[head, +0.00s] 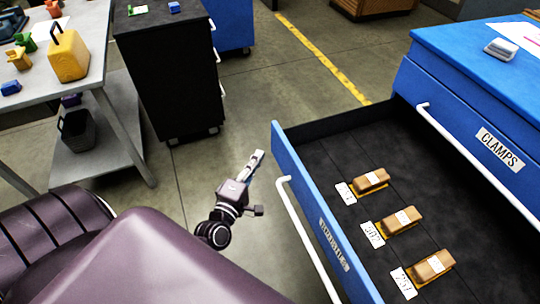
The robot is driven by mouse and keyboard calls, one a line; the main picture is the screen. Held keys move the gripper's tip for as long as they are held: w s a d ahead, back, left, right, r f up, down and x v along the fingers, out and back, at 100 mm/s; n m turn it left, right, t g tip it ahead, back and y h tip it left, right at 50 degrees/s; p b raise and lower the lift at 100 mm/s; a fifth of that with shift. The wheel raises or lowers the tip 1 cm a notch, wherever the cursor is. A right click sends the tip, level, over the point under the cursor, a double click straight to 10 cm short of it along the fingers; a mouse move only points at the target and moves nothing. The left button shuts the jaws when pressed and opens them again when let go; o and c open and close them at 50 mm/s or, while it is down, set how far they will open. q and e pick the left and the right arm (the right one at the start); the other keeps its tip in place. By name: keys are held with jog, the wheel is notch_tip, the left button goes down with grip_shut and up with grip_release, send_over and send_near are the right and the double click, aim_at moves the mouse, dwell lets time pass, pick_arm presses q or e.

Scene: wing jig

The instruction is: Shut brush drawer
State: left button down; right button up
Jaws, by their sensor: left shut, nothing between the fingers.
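The brush drawer (297,181) is pulled out from the blue cabinet (485,60). Its blue front has a white bar handle (301,230) and a label that seems to read BRUSHES. Inside, several brown brushes with yellow bases lie in a row, each beside a white number card. My left gripper (256,160) is shut and empty. It is beside the far end of the drawer front, to the left of it, and looks apart from it. My right gripper is not in the view.
Above the open drawer is a shut drawer labelled CLAMPS (499,148) with a white handle. A grey workbench (93,30) stands at the left and a black cabinet (165,75) behind. Grey floor with a yellow line (325,60) lies open between.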

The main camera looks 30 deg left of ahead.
aim_at(276, 146)
pick_arm(q)
jog(key=shift+w+d, duration=0.6)
jog(key=shift+w, duration=0.25)
jog(key=shift+w+d, duration=0.6)
jog(key=shift+w, duration=0.2)
jog(key=shift+w+d, duration=0.1)
